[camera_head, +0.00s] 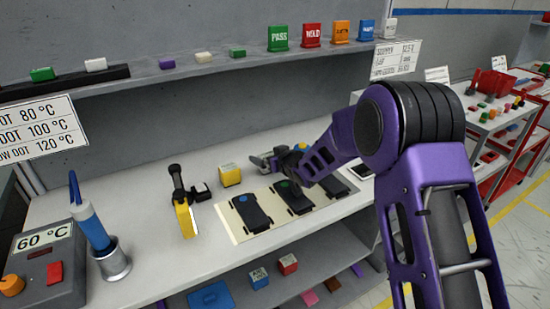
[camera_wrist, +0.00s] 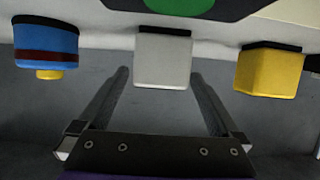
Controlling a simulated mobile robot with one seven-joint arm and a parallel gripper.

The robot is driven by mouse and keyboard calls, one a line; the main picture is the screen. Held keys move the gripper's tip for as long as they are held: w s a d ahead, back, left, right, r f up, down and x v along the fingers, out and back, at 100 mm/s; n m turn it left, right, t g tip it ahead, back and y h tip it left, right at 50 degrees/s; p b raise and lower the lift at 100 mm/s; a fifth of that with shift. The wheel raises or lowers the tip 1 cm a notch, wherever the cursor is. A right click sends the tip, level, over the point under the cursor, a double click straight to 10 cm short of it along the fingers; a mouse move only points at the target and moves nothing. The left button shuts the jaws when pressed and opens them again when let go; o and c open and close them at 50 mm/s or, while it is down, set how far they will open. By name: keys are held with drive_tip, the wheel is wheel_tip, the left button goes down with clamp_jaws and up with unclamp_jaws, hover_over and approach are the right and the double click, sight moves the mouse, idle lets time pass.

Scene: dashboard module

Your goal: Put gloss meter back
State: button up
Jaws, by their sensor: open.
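No label marks the gloss meter, so I cannot tell which item it is. My gripper (camera_head: 264,163) is open over the back of the bench, behind the cream mat. In the wrist view, a pale grey block with a dark base (camera_wrist: 163,58) shows between the spread fingertips of my gripper (camera_wrist: 160,73). I see no finger touching it, and how deep it sits between them is unclear. A yellow block (camera_wrist: 270,72) stands to its right, and in the head view it (camera_head: 230,175) is just left of my gripper. A blue, dark-banded item (camera_wrist: 46,45) is at left in the wrist view.
Several black devices with coloured dots (camera_head: 250,213) lie on the cream mat (camera_head: 232,230). A black-and-yellow tool (camera_head: 184,212) lies left of the mat. A metal cup (camera_head: 113,262) holds a blue tool. A shelf (camera_head: 200,69) runs above the bench.

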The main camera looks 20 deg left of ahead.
drive_tip(key=v, duration=1.2)
drive_tip(key=shift+r, duration=0.1)
